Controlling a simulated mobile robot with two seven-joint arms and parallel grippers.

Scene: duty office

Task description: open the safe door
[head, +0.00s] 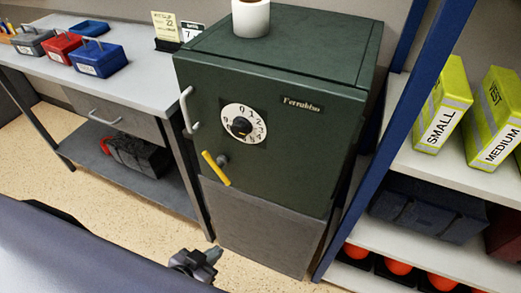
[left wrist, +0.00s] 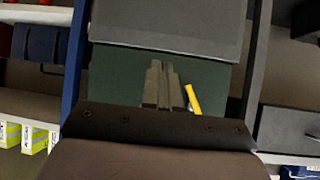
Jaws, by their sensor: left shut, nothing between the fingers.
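The dark green safe (head: 290,150) stands on a grey pedestal (head: 262,228). Its door appears closed. The door bears a white numbered dial (head: 243,124) with a black knob, a yellow lever (head: 216,169) tilted down to the right, and a pale pull handle (head: 187,110) at its left edge. My left gripper (head: 212,256) is shut and empty, low in front of the pedestal and below the lever. In the left wrist view, which is upside down, its closed fingers (left wrist: 160,66) show against the green door (left wrist: 115,80), with the yellow lever (left wrist: 193,99) beside them. My right gripper is out of view.
A desk (head: 140,88) with red, blue and grey boxes stands left of the safe. A blue-framed shelf (head: 425,165) with yellow boxes stands close on the right. Speckled floor is clear at left.

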